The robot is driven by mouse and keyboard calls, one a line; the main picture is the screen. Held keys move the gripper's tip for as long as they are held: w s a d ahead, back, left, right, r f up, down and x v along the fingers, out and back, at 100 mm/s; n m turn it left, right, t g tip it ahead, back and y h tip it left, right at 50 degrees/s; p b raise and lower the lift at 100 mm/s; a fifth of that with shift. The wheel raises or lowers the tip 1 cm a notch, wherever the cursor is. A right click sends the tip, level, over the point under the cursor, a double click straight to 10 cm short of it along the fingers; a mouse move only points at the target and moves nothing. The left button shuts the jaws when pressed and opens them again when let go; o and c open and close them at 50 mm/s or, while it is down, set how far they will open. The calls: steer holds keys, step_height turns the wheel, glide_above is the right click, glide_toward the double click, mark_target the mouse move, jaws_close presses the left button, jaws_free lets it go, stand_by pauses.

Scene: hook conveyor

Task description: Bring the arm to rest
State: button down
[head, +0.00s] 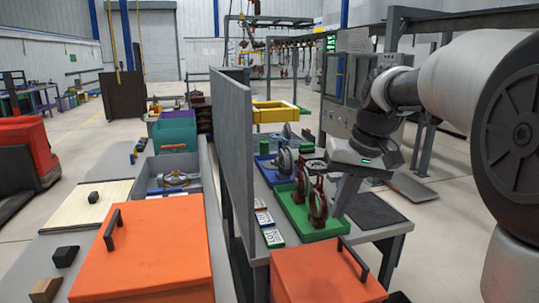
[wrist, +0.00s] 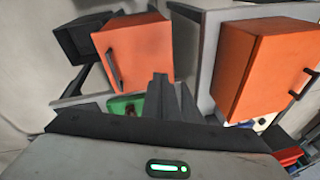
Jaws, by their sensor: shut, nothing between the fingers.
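My arm reaches in from the right in the head view. My gripper (head: 341,208) points down over the right-hand bench, close to the green tray (head: 312,232) and its dark red upright stands. In the wrist view my gripper (wrist: 172,82) shows as two dark fingers close together, with nothing between them. The green tray (wrist: 122,106) is partly hidden behind the fingers there. I cannot tell whether the fingertips touch the bench or tray.
A grey partition (head: 232,150) divides two benches. Orange boxes with dark handles stand in front, one on the left (head: 150,250) and one on the right (head: 325,275). A blue tray (head: 266,172) and a yellow crate (head: 275,115) lie behind. A dark mat (head: 376,212) is bare.

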steer(key=s+f+t+h, duration=0.2)
steer(key=s+f+t, duration=0.15)
steer(key=s, duration=1.75)
step_height(320, 180, up, 14)
steer(key=p, duration=1.5)
steer(key=shift+s+a+r, duration=0.15)
steer(key=shift+r, duration=0.1)
